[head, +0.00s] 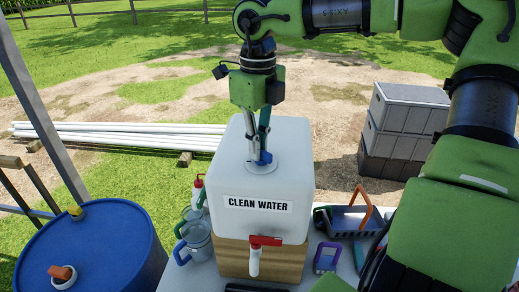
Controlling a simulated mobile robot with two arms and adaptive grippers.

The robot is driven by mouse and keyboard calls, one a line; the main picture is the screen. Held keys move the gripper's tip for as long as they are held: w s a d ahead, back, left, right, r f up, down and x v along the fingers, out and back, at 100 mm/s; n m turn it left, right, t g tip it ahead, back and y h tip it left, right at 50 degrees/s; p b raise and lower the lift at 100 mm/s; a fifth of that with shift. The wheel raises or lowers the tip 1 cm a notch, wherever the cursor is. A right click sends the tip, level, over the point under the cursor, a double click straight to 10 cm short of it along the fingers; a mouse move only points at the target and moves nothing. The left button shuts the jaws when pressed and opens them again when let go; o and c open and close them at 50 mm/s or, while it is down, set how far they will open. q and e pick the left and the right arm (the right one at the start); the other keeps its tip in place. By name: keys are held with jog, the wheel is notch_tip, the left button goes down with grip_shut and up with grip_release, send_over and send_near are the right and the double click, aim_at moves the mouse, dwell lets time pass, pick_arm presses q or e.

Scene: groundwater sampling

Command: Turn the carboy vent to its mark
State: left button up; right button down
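The carboy (240,182) is a white, translucent square container labelled "CLEAN WATER". It stands upright on a wooden block (232,258), with a red-handled tap (264,243) low on its front. The vent is on its top; a pale round disc (249,167) shows there, while the fingers hide most of the vent and any mark. My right gripper (261,157) points straight down with its fingertips at the vent. The fingers look close together, but whether they grip the vent is hidden. My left gripper is not in view.
A blue drum (95,255) stands at lower left. A clear jug (198,240) and a red-capped bottle (198,190) are left of the carboy. A dark tray (348,222) with an orange handle is right. Grey crates (405,110) and white pipes (120,135) lie behind.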

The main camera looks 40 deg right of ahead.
jog(key=m+b, duration=0.1)
jog(key=m, duration=0.1)
jog(key=m+b, duration=0.2)
jog(key=shift+d+f+m, duration=0.2)
jog(key=shift+m, duration=0.1)
jog(key=m+b, duration=0.2)
jog(key=m, duration=0.2)
jog(key=shift+d, duration=0.15)
jog(key=m, duration=0.1)
jog(key=m+b, duration=0.1)
jog(key=m, duration=0.1)
jog(key=shift+s+r, duration=0.15)
jog(key=shift+r, duration=0.1)
jog(key=c, duration=2.1)
grip_release()
notch_tip(320, 180, up, 12)
jog(key=shift+f, duration=0.1)
